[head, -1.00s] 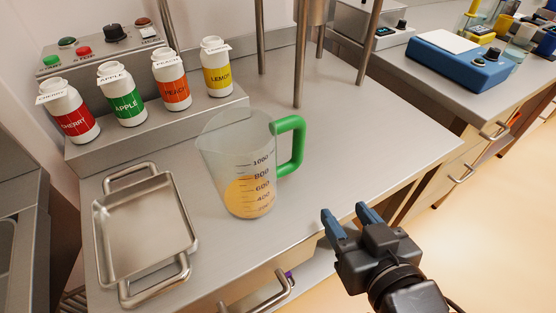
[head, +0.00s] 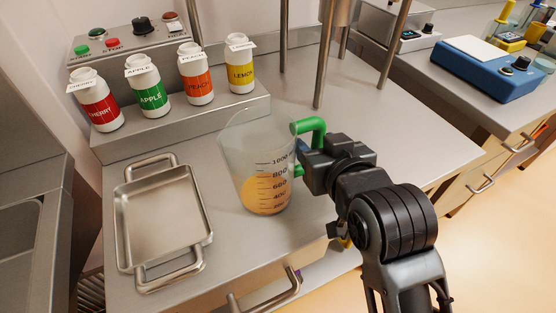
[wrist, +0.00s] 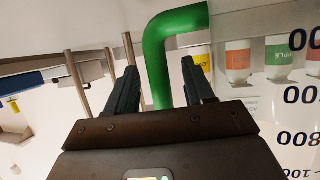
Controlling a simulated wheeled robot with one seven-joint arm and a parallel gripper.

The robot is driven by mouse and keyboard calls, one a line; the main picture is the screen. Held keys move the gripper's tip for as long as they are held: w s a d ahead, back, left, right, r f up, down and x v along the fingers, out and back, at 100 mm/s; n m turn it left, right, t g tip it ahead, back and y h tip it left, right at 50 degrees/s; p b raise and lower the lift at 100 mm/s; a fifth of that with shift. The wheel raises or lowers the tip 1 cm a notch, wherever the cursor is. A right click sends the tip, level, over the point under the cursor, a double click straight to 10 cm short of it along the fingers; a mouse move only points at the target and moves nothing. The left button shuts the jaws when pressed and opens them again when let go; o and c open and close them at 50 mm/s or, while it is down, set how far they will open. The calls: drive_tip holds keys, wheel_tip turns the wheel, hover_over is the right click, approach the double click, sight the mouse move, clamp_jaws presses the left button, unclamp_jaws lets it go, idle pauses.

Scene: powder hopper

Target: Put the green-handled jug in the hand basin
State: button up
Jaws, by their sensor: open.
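The green-handled jug (head: 262,165) is clear, marked with a scale, and stands upright on the steel counter with orange contents in its lower part. Its green handle (head: 310,127) points right, toward my gripper (head: 302,147). In the wrist view the handle (wrist: 155,60) shows between the two dark fingers of my gripper (wrist: 160,88), which are apart. My gripper is open at the handle; I cannot tell whether a finger touches it. In the head view the fingertips are mostly hidden by the gripper body. A steel sink-like edge (head: 62,215) at far left may be the hand basin.
A steel tray (head: 160,215) with two handles lies left of the jug. Several labelled bottles (head: 152,95) stand on a raised step behind. Steel posts (head: 325,60) rise behind the jug. A blue scale (head: 485,70) sits on the right-hand counter.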

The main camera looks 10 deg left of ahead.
drive_tip(key=shift+x, duration=1.1)
clamp_jaws()
